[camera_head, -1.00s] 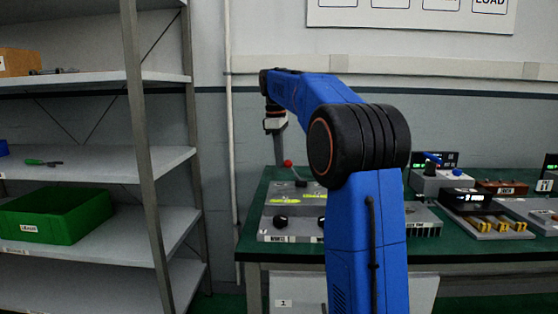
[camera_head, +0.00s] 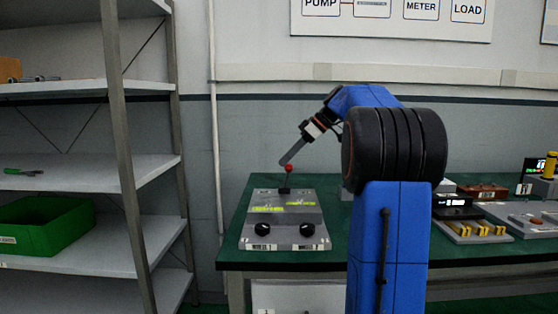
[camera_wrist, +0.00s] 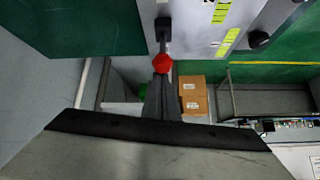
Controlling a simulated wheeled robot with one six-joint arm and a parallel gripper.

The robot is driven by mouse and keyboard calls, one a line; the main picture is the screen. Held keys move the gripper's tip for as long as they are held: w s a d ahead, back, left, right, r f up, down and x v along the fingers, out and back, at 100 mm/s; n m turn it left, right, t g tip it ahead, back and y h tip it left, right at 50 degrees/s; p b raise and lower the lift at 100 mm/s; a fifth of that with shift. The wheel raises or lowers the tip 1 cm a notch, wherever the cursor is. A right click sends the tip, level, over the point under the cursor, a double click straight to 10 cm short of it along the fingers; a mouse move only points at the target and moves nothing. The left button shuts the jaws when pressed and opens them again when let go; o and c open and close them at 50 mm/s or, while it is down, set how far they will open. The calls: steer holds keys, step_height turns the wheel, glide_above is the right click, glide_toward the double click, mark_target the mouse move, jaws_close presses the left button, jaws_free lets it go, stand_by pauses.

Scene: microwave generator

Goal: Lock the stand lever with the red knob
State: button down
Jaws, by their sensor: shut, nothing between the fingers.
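The stand (camera_head: 310,217) is a grey panel on the green bench, with yellow-green labels and two black knobs at its front. Its lever rises from the back of the panel and looks nearly upright in the head view. The red knob (camera_head: 288,168) tops the lever; it also shows in the wrist view (camera_wrist: 162,64). My gripper (camera_head: 283,163) is shut and slants down to the left, its tip close by the red knob. In the wrist view my gripper (camera_wrist: 161,80) ends right at the knob; I cannot tell whether they touch.
A grey shelf rack (camera_head: 115,170) with a green bin (camera_head: 45,228) stands at the left. The green bench (camera_head: 265,182) holds other devices at the right, including a unit with yellow parts (camera_head: 475,230). The space above the stand is open; the wall is behind.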

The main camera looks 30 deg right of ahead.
steer(key=shift+s+d+f+t+y, duration=0.25)
steer(key=shift+s+d+t+y, duration=0.1)
steer(key=shift+s+d+y, duration=0.25)
steer(key=shift+s+d+f+t+y, duration=0.25)
steer(key=shift+d+t+y, duration=0.15)
steer(key=shift+d, duration=0.25)
steer(key=shift+s+d+f+t+y, duration=0.25)
steer(key=shift+s+d+t+y, duration=0.1)
steer(key=shift+s+d+y, duration=0.25)
steer(key=shift+w+d+f, duration=0.1)
steer(key=shift+f, duration=0.05)
step_height(320, 180, up, 3)
steer(key=w+a, duration=0.2)
steer(key=v, duration=1)
steer(key=shift+d+f, duration=0.1)
steer(key=shift+f, duration=0.05)
